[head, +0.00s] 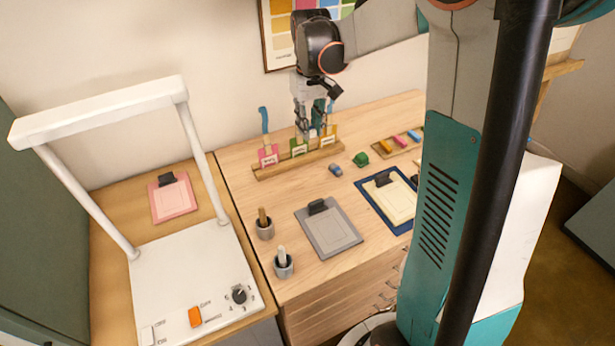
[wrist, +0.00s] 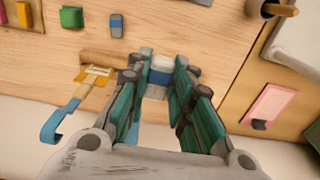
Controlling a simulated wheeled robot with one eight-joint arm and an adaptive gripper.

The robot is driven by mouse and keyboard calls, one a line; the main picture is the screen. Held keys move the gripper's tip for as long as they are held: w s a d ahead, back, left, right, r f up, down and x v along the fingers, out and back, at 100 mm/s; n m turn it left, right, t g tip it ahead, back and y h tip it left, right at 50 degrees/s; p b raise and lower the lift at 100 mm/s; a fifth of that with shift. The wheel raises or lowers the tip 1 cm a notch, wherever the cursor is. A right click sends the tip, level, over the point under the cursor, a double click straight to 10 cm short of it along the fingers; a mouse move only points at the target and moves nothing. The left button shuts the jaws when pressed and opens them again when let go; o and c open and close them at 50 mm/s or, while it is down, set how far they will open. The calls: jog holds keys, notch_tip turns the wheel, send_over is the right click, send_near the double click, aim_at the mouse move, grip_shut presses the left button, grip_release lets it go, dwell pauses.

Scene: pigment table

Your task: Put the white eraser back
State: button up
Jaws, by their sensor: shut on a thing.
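My gripper (head: 314,128) points down just above the narrow wooden rack (head: 297,160) at the back of the table. In the wrist view its teal fingers (wrist: 162,72) are shut on a small white block with a blue band, which looks like the white eraser (wrist: 161,70). In the head view only a small pale patch of the eraser (head: 313,133) shows between the fingertips. The fingers hide part of the rack, and I cannot tell whether the eraser touches it.
A grey-blue block (head: 335,169) and green block (head: 361,159) lie in front. A tray (head: 414,134) of coloured blocks is right. Clipboards (head: 328,230) and cups (head: 283,267) stand nearer.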

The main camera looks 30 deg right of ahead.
aim_at(311, 183)
jog(key=shift+d+f, duration=0.15)
jog(key=shift+d, duration=0.15)
notch_tip(311, 183, down, 19)
jog(key=b, duration=0.5)
jog(key=shift+f, duration=0.1)
jog(key=shift+f+b, duration=0.1)
jog(key=shift+b, duration=0.2)
jog(key=o, duration=0.9)
jog(key=shift+o, duration=0.2)
